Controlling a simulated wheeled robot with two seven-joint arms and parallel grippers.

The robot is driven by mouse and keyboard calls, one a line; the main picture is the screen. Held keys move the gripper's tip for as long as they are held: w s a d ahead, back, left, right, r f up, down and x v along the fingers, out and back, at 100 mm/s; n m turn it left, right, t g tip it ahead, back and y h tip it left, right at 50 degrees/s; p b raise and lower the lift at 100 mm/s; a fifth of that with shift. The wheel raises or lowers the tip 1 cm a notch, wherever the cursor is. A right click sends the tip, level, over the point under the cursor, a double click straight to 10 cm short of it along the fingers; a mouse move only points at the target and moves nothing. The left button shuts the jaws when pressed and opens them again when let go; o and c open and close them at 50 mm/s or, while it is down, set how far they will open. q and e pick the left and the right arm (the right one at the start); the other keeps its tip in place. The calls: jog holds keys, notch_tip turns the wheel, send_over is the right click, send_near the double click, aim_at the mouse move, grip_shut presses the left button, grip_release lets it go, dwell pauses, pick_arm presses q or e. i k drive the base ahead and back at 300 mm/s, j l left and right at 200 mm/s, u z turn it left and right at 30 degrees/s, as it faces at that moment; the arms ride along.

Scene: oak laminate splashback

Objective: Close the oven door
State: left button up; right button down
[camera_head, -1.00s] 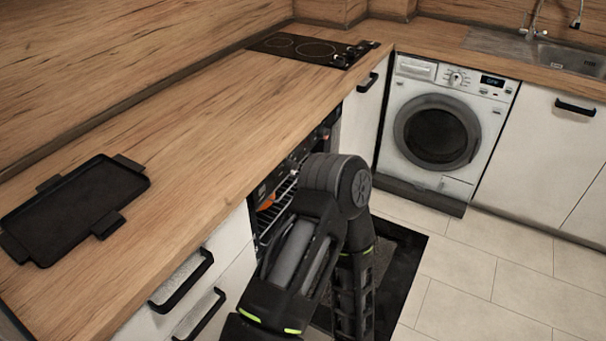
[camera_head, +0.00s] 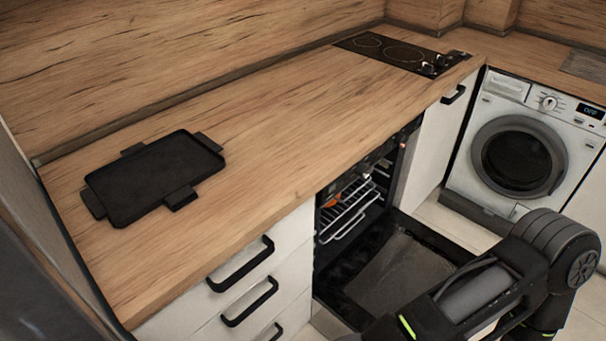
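The oven (camera_head: 352,206) is built in under the wooden counter, with its cavity open and wire racks showing inside. An orange item (camera_head: 333,200) is near the left of the upper rack. The oven door (camera_head: 402,272) is folded down, lying about flat in front of the cavity. A dark arm of mine (camera_head: 490,285) crosses in front of the door's right and near part and hides some of it. The gripper on this arm is out of the picture. My other gripper is not in view either.
A black tray (camera_head: 153,178) lies on the counter (camera_head: 255,150) at the left. A cooktop (camera_head: 395,52) is at the back. White drawers (camera_head: 245,285) with black handles flank the oven's left. A washing machine (camera_head: 520,150) stands right, with tiled floor before it.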

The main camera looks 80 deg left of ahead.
aim_at(327, 290)
jog(key=i+u, duration=0.3)
jog(key=i, duration=0.35)
jog(key=i+l+u, duration=0.1)
jog(key=i+u, duration=0.2)
jog(key=i, duration=0.35)
jog(key=i+z, duration=0.15)
jog(key=i, duration=0.35)
jog(key=i+j+z, duration=0.15)
jog(key=i, duration=0.35)
jog(key=i+l+z, duration=0.1)
jog(key=i+z, duration=0.7)
jog(key=u, duration=4.85)
jog(key=i, duration=0.05)
